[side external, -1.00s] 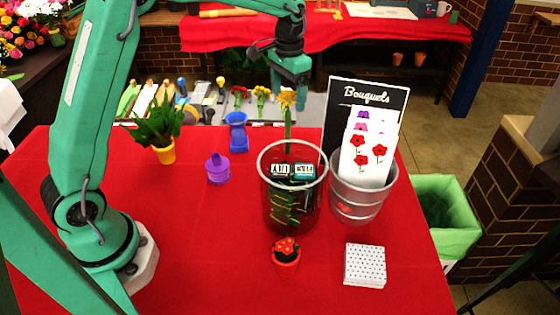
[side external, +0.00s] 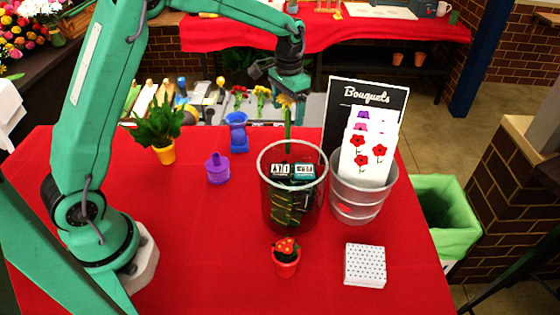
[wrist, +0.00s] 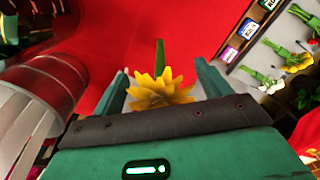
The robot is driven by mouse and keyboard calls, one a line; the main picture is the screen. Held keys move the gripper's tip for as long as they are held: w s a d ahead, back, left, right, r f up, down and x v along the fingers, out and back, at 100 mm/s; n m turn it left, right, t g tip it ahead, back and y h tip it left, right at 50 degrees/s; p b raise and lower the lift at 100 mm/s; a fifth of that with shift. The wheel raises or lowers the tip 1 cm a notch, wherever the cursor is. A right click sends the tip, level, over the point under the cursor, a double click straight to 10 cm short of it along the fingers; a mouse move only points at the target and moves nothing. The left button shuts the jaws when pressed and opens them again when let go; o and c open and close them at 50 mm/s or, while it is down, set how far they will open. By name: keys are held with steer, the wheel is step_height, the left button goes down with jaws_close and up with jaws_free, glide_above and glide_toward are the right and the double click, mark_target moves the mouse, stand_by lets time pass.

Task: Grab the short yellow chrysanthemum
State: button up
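The yellow chrysanthemum (side external: 286,101) stands upright on a green stem behind the rim of the clear container (side external: 264,196); whether the stem is inside it I cannot tell. My gripper (side external: 285,93) is just above the flower head and partly covers it. In the wrist view the yellow bloom (wrist: 160,91) lies between the two spread fingers of my gripper (wrist: 160,70), with its stem pointing away. There is a gap on each side, so the fingers are not closed on it.
A metal bucket (side external: 358,207) with flower cards and a black sign (side external: 372,96) stand right of the container. A purple bottle (side external: 218,170), blue vase (side external: 237,137), potted plant (side external: 158,128) and small red pot (side external: 286,262) stand around. Red table (side external: 190,235) is clear at front left.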

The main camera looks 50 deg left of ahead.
steer(key=c, duration=0.8)
steer(key=shift+c, duration=0.2)
steer(key=shift+r, duration=0.15)
steer(key=shift+r, duration=0.65)
steer(key=r, duration=0.3)
steer(key=shift+s+d+r, duration=0.1)
steer(key=shift+s+d, duration=0.1)
steer(key=shift+d, duration=0.2)
steer(key=s+d+r, duration=0.5)
steer(key=d+r, duration=0.1)
steer(key=d, duration=0.3)
steer(key=shift+s+d+r, duration=0.15)
steer(key=shift+s, duration=0.05)
